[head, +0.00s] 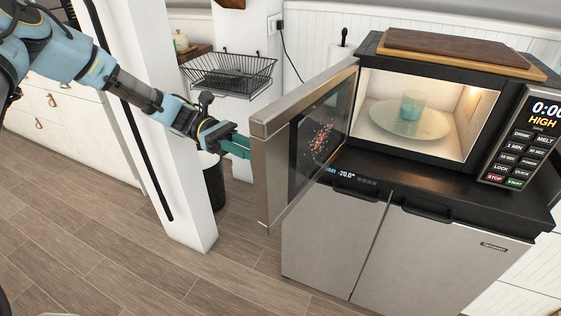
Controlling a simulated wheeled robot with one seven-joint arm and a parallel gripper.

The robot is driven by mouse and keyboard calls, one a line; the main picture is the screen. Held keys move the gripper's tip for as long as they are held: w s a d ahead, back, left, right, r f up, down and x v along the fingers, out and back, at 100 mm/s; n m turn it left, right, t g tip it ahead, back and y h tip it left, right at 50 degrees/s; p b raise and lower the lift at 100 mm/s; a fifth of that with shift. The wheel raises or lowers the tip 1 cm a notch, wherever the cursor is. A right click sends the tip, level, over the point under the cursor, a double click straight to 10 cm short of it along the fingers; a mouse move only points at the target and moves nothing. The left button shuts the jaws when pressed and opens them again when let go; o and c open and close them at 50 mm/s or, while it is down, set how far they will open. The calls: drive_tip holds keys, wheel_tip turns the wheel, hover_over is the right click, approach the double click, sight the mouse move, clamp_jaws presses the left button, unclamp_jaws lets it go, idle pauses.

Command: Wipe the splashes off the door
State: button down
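The microwave door (262,185) stands open, swung out to the left of the microwave (440,157). Red and pale splashes (321,137) form a patch on the dark glass of its inner face. My gripper (240,148) is at the left, at the outer side of the door's free edge. Its teal end is close to the door frame; I cannot tell whether it touches. The door may hide part of the fingertips, and I cannot make out a gap or anything between them. No cloth or sponge can be made out.
A teal cup (411,107) stands on the glass turntable (390,122) in the lit cavity. Wooden boards (455,48) lie on top of the microwave. It sits on a steel fridge (430,250). A white post (165,150) and wire basket (230,75) are at left. Floor in front is clear.

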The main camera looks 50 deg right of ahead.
drive_tip(key=shift+w+d, duration=0.1)
drive_tip(key=shift+w, duration=0.85)
drive_tip(key=c, duration=0.8)
unclamp_jaws()
drive_tip(key=shift+o, duration=0.2)
drive_tip(key=w+a+b, duration=0.1)
drive_tip(key=w+b, duration=0.3)
drive_tip(key=w, duration=0.6)
drive_tip(key=shift+w+a, duration=0.2)
drive_tip(key=shift+w, duration=0.15)
